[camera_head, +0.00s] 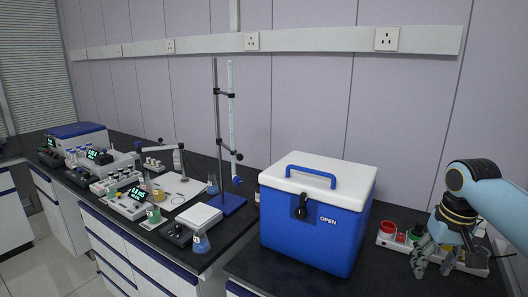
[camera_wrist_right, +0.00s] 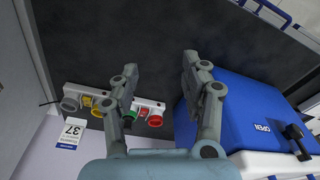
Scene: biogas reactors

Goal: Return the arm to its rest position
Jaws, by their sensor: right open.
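My right arm comes in from the right edge in the head view. Its grey-blue gripper (camera_head: 433,268) hangs fingers-down in front of a switch box, to the right of a blue and white cooler. In the right wrist view the gripper (camera_wrist_right: 160,68) has its two fingers spread wide, with nothing between them but dark bench top. I cannot tell how far the fingertips are above the bench. My left arm and gripper are not in view.
The switch box (camera_head: 387,241) has red and green buttons and is partly hidden by my gripper. The cooler (camera_head: 315,240), marked OPEN, stands close by with its lid down. A burette stand (camera_head: 217,130), flasks and instruments fill the left bench. Bare bench lies in front of the gripper.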

